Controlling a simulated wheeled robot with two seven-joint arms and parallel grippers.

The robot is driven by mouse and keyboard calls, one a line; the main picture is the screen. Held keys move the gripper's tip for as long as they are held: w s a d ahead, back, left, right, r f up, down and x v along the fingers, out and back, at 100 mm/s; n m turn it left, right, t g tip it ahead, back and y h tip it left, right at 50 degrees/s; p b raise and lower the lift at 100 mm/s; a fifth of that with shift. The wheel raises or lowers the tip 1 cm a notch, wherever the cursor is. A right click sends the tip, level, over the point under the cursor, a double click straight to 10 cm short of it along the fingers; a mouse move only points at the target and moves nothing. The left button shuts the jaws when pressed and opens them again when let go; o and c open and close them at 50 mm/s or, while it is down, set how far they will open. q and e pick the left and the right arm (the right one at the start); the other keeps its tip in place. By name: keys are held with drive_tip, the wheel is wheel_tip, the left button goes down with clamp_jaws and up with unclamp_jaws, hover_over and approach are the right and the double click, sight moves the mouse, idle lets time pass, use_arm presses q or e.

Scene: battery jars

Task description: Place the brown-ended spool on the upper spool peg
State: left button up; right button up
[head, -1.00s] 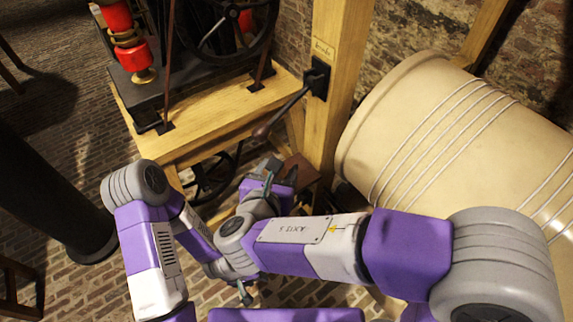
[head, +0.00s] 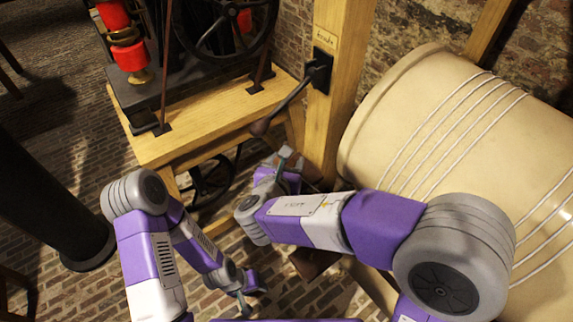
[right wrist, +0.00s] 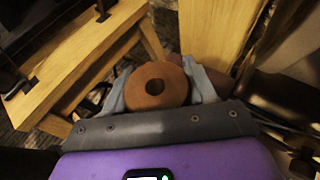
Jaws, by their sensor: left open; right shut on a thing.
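The brown-ended spool (right wrist: 157,85) shows in the right wrist view as a round brown disc with a dark centre hole. It sits between the two pale fingers of my right gripper (right wrist: 160,88), which is shut on it. In the head view my right gripper (head: 284,164) is beside the wooden post, in front of the bench, and the spool is not clearly visible there. My left gripper (head: 244,302) is low in the head view, near the bottom edge, open and away from the spool. I cannot make out the upper spool peg in either view.
A wooden bench (head: 205,118) carries a black machine with red coils (head: 130,57). A lever (head: 285,105) juts from the wooden post (head: 325,140). A large cream drum (head: 400,120) stands at right, a black column (head: 45,200) at left. Brick floor lies between.

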drive_tip(key=shift+r, duration=0.1)
drive_tip(key=shift+f, duration=0.3)
drive_tip(key=o, duration=1)
drive_tip(key=shift+r, duration=0.1)
drive_tip(key=shift+r, duration=0.1)
drive_tip(key=shift+r, duration=0.25)
drive_tip(key=p+v, duration=0.3)
drive_tip(key=v, duration=0.9)
drive_tip(key=shift+f, duration=0.2)
